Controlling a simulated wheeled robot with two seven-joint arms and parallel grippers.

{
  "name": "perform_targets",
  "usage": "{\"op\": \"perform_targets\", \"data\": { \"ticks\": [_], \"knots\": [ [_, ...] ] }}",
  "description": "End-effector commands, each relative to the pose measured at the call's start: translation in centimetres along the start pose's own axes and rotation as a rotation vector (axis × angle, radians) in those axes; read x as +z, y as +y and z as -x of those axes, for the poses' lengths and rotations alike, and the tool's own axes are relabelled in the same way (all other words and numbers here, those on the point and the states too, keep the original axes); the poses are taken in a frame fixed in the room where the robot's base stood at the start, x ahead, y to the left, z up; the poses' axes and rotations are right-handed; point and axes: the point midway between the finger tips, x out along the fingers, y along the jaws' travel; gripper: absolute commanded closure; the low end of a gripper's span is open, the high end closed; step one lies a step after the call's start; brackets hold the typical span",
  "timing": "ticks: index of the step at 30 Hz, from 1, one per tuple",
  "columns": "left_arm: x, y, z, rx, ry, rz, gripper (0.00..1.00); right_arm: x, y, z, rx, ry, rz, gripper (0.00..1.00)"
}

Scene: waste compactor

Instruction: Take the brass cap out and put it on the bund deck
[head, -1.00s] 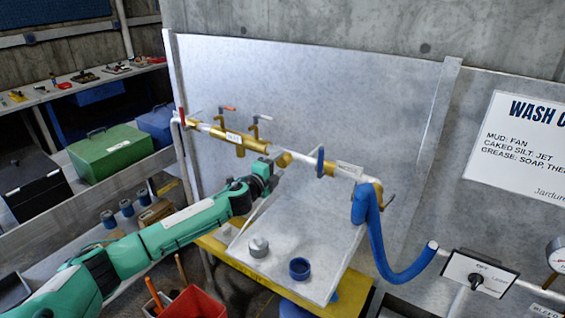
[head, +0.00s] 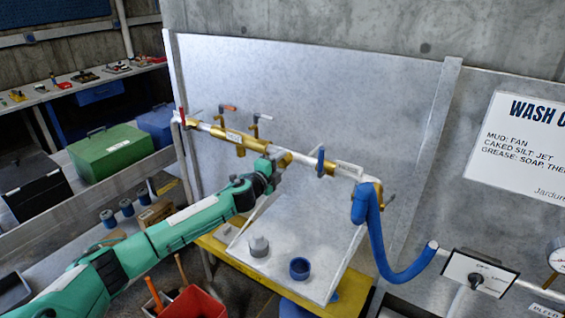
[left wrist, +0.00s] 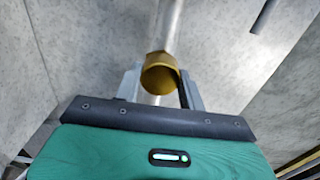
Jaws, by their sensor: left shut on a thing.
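The brass cap (left wrist: 160,72) is between my left gripper's fingers in the left wrist view, in line with a grey pipe (left wrist: 168,25). Whether it touches the pipe I cannot tell. My left gripper (left wrist: 159,86) is shut on it. In the head view my left gripper (head: 276,163) is at the brass-fitted pipe, where my wrist partly hides the cap. The bund deck (head: 310,240) is the grey sheet below the pipe, on a yellow frame. My right gripper is not in view.
Coloured valve levers (head: 229,108) stick out along the pipe. A red bin (head: 195,303) stands at the front left. A metal splash sheet (head: 330,100) rises behind.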

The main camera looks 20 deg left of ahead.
Motion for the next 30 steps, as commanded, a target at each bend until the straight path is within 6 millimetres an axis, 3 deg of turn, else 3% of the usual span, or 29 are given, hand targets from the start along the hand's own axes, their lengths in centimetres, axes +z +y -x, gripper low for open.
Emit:
{"op": "perform_targets", "data": {
  "ticks": [6,17,24,30],
  "knots": [
    [-0.1,0.0,0.0,0.0,-0.001,0.343,0.87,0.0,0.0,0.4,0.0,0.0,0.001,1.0],
    [0.0,0.1,0.0,0.001,0.0,0.418,0.87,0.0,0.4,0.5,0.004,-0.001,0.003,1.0],
    [-0.1,-0.1,0.1,0.001,-0.002,0.774,0.87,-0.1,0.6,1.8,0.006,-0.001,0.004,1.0],
    [0.0,0.1,0.1,0.001,0.0,0.857,0.87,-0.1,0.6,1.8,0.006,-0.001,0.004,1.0]
  ]
}}
